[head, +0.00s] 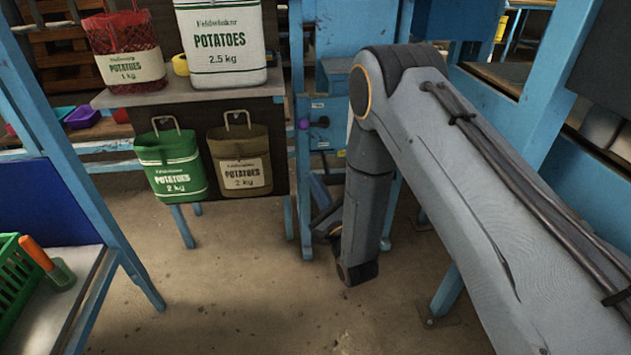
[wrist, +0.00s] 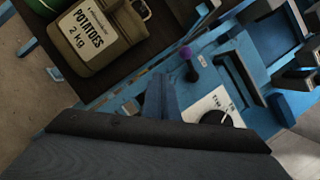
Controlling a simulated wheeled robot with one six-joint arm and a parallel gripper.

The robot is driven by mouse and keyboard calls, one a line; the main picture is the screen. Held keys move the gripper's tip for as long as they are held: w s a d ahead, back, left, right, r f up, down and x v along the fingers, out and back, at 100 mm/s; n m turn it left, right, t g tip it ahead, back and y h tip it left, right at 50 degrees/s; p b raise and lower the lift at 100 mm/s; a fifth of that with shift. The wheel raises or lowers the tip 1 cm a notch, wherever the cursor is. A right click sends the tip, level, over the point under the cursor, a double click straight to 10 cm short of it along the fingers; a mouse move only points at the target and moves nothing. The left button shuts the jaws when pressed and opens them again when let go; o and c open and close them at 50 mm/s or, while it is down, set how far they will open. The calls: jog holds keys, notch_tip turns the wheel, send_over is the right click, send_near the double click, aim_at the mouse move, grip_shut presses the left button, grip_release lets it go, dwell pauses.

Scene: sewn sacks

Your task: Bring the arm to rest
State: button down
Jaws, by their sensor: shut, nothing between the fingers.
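My arm (head: 480,170) reaches in from the right in the head view, bends at a dark elbow and hangs down in front of the blue machine frame. My gripper (head: 322,195) is small and partly hidden beside the lower arm, clear of the hanging sacks. In the wrist view its narrow fingers (wrist: 161,96) show together past a broad grey part of mine, with nothing seen between them. The fingertips are hard to make out against the blue metal behind.
A green potato sack (head: 171,163) and a brown one (head: 240,160) hang from the bench front. A red sack (head: 127,50) and a white sack (head: 222,40) stand on the bench (head: 180,92). A green crate (head: 14,275) is at lower left. The central floor is open.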

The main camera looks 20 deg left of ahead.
jog(key=w+d+r+n+g+h, duration=0.3)
jog(key=w+r+n+h, duration=0.2)
jog(key=r+n, duration=0.1)
jog(key=s+d+r+n+g+h, duration=0.3)
jog(key=s+d+r+n+g, duration=0.15)
jog(key=d, duration=0.25)
jog(key=s+d+r+n+g+h, duration=0.1)
jog(key=s+d+r+n+g, duration=0.4)
jog(key=s, duration=0.6)
jog(key=s+d+n+g+h, duration=0.1)
jog(key=s+d+n+h, duration=0.15)
jog(key=s+d, duration=0.6)
jog(key=s+d+r+n+g+h, duration=0.1)
jog(key=s+d+r+n+g, duration=0.3)
jog(key=s, duration=0.8)
jog(key=d+r+m+t+p, duration=0.1)
jog(key=d+r+m+p, duration=0.2)
jog(key=d+r+p, duration=0.8)
jog(key=p, duration=1)
jog(key=shift+d+r+m, duration=0.25)
jog(key=shift+r+m, duration=0.05)
jog(key=shift+r, duration=0.05)
jog(key=shift+t+h, duration=0.25)
